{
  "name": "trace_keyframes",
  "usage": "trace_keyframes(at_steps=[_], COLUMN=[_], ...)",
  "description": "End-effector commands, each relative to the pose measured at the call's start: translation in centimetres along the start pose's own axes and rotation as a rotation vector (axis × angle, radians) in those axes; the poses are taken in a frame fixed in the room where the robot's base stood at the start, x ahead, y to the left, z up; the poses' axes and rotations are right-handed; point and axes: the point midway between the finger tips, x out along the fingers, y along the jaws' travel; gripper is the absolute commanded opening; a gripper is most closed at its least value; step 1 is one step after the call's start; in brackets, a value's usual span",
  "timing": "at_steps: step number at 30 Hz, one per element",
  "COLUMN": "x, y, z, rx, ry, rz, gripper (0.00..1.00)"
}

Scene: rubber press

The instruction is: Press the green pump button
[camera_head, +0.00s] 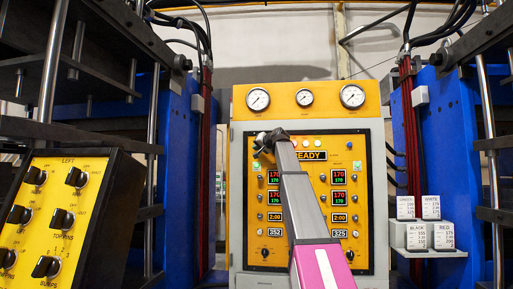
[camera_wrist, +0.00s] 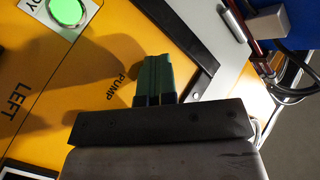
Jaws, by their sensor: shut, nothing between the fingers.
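The yellow control panel (camera_head: 354,200) stands in the centre of the head view. My gripper (camera_head: 258,150) is at its upper left part, end toward the panel. In the wrist view my gripper (camera_wrist: 153,62) is shut and empty, its fingers close to the yellow face beside the printed word PUMP (camera_wrist: 120,84). The fingers look dark green. No pump button shows beside that word; the fingers may hide it. A lit round green light with a pale ring (camera_wrist: 62,14) is at the upper left of the wrist view, apart from the fingers. I cannot tell whether the fingertips touch anything.
Three gauges (camera_head: 304,97) sit above the panel. A slanted yellow switch box (camera_head: 45,215) is at left. Blue press frames (camera_head: 440,130) flank the panel. White labelled boxes (camera_head: 417,236) are at right. Cables (camera_wrist: 285,60) hang at the right of the wrist view.

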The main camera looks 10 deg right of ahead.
Motion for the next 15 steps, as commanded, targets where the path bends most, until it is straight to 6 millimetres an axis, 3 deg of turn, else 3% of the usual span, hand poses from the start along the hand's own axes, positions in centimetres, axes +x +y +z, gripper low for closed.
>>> trace_keyframes(at_steps=[15], x=[-0.46], y=[-0.29], z=[0.38], rx=[0.000], ry=[0.001], rz=[0.001], gripper=[0.00])
